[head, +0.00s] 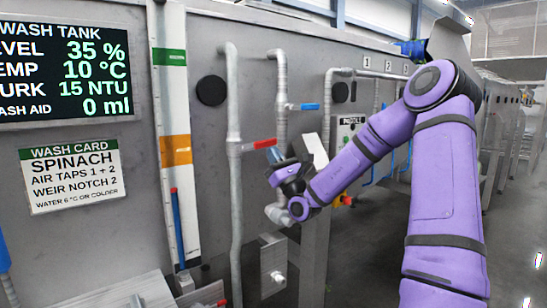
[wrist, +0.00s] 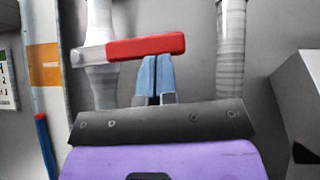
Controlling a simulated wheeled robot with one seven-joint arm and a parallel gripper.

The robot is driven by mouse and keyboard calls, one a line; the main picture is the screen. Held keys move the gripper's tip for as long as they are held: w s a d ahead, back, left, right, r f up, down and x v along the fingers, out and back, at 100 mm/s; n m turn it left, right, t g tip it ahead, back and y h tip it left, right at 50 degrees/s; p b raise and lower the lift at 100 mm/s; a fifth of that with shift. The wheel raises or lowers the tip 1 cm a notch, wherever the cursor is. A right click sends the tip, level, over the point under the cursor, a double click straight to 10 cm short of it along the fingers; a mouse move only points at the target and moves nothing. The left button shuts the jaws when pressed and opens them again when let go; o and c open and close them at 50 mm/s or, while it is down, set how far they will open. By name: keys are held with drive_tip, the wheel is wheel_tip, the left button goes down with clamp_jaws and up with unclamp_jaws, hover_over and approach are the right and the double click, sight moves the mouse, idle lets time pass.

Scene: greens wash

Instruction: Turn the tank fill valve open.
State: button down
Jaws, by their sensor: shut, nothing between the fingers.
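A valve with a red lever handle (head: 262,144) sits on a grey vertical pipe (head: 234,180) in the head view. In the wrist view the red lever (wrist: 146,47) lies nearly level, reaching right from the pipe (wrist: 102,25). My gripper (head: 276,156) is just below and beside the lever's free end. In the wrist view my gripper's blue-grey fingers (wrist: 154,75) are together and empty, with their tips close under the lever. I cannot tell whether they touch it. No label naming the tank fill valve is readable.
A second pipe (head: 281,75) with a blue lever (head: 304,106) stands to the right. A display (head: 66,70) reads level 35 %. A wash card (head: 70,175) hangs below it. A grey box (head: 272,265) sits low near the pipes. The floor at right is open.

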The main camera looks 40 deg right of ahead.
sight(274, 139)
drive_tip(key=shift+r+n+y, duration=0.2)
drive_tip(key=shift+n+y, duration=0.2)
drive_tip(key=shift+n, duration=0.1)
drive_tip(key=shift+d+r+n+g+y, duration=0.1)
drive_tip(key=shift+r+n+g+y, duration=0.35)
drive_tip(key=shift+n+y, duration=0.55)
drive_tip(key=shift+r+n+g+y, duration=0.4)
drive_tip(key=shift+n+y, duration=0.45)
drive_tip(key=shift+n, duration=0.2)
drive_tip(key=shift+d+r+n+g+y, duration=0.1)
drive_tip(key=shift+r+n+g+y, duration=0.35)
drive_tip(key=shift+n+y, duration=0.55)
drive_tip(key=n, duration=0.1)
drive_tip(key=r+n+g+y, duration=0.1)
drive_tip(key=n+g+y, duration=0.1)
drive_tip(key=shift+a+r+n, duration=0.15)
drive_tip(key=shift+r+n, duration=0.1)
drive_tip(key=shift+n, duration=0.1)
drive_tip(key=a+r+n+g, duration=0.6)
drive_tip(key=n+g, duration=0.4)
drive_tip(key=n, duration=0.3)
drive_tip(key=shift+r+y, duration=0.35)
drive_tip(key=shift+r, duration=0.25)
drive_tip(key=shift+s+a, duration=0.1)
